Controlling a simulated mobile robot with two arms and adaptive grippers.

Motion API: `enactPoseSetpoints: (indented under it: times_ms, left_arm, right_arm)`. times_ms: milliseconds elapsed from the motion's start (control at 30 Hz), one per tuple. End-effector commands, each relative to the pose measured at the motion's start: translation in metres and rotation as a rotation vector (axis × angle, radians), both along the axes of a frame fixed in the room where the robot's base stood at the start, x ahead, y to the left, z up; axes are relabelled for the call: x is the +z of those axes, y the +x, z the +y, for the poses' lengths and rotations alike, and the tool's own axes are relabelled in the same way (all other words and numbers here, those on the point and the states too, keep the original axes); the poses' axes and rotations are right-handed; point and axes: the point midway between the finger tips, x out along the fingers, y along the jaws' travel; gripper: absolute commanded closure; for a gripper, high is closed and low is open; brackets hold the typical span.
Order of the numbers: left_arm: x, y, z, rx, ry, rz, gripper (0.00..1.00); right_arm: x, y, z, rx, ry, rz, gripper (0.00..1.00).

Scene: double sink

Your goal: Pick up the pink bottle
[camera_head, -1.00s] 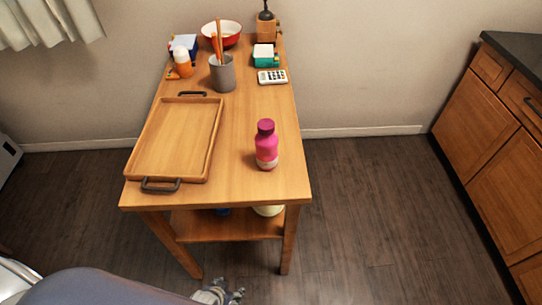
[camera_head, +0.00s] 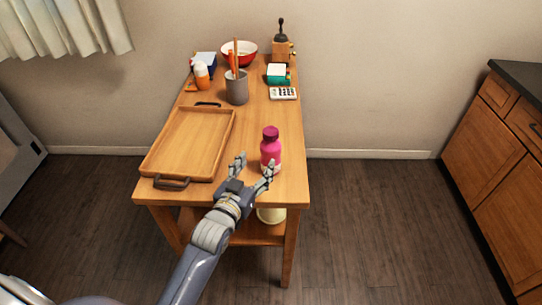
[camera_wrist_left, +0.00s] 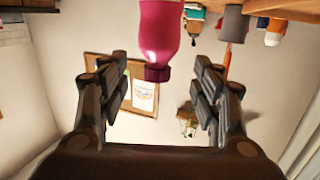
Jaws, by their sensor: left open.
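The pink bottle (camera_head: 270,147) stands upright on the wooden table (camera_head: 255,190), near its front right. It has a dark pink cap and a pale band near its base. My left gripper (camera_head: 254,163) is open and empty at the table's front edge, just in front of and a little left of the bottle. In the left wrist view the bottle (camera_wrist_left: 158,38) appears upside down, beyond and between the open fingers (camera_wrist_left: 160,85). The fingers do not enclose it. My right gripper is not in view.
A wooden tray (camera_head: 148,166) with dark handles lies left of the bottle. Farther back stand a grey cup (camera_head: 237,92) with orange sticks, a calculator (camera_head: 283,94), a teal box (camera_head: 277,76), an orange-and-white bottle (camera_head: 202,74) and a red bowl (camera_head: 239,48).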

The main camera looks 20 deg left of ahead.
Motion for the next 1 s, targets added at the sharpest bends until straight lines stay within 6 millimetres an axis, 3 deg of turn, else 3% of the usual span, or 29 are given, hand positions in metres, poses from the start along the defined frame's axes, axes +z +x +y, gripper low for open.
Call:
enactPoseSetpoints:
  times_ms: [100, 200, 433, 733, 1000]
  left_arm:
    - [0.02, 0.009, 0.0, -0.001, -0.01, -0.077, 0.41]
    - [0.026, 0.019, 0.0, -0.001, -0.012, -0.097, 0.41]
    - [0.026, 0.054, -0.003, -0.002, -0.011, -0.096, 0.41]
    - [0.025, 0.073, -0.005, -0.002, -0.011, -0.093, 0.41]
    - [0.023, 0.106, -0.007, -0.002, -0.011, -0.093, 0.41]
  right_arm:
    - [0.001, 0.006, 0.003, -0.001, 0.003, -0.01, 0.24]
    - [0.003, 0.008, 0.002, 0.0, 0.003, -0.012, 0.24]
    - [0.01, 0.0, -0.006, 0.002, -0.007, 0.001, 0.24]
    - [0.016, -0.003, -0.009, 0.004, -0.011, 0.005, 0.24]
    - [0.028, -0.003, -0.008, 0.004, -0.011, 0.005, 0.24]
